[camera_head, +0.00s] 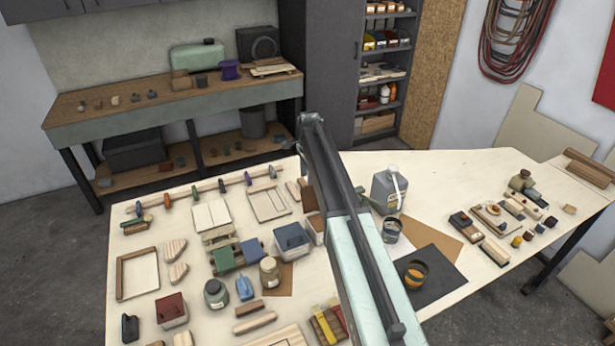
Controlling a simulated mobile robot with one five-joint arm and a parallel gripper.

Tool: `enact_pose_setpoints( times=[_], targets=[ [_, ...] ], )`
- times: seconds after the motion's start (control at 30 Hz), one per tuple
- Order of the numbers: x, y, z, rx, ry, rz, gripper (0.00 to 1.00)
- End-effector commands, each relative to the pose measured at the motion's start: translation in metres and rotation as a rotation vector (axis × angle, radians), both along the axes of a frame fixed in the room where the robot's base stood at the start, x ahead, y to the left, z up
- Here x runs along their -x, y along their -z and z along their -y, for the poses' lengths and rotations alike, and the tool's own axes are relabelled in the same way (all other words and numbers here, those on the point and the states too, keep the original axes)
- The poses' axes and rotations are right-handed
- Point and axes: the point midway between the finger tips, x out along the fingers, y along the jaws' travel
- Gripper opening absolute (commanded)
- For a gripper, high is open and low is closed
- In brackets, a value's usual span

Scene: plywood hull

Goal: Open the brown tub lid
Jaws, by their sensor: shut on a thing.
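A brown panel (310,199), which looks like the lid of the brown tub, shows just left of my arm in the head view. It appears tilted up above a small brown-sided box (317,226), probably the tub itself. My arm hides the right part of both, so I cannot tell how far the lid stands open. My arm reaches from the bottom centre up over the bench. My gripper is hidden behind the arm links, and its contact with the lid does not show.
A blue-grey tub (292,240) stands close left of the brown one. A cream jar (269,271), a green jar (215,293) and a red tub (172,309) stand nearer. A grey can (389,189) and a metal cup (391,229) stand right of my arm.

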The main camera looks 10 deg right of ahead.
Motion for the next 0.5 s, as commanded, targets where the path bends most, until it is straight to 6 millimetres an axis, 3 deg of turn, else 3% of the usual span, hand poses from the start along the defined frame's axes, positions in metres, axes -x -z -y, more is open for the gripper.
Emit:
enact_pose_setpoints(
  times=[0.03, 0.2, 0.5],
  targets=[
    [-0.002, -0.022, -0.001, -0.001, -0.002, 0.006, 0.31],
    [0.001, -0.047, 0.0, -0.001, -0.001, 0.003, 0.31],
    [0.002, -0.047, -0.001, 0.0, -0.002, 0.0, 0.31]
  ],
)
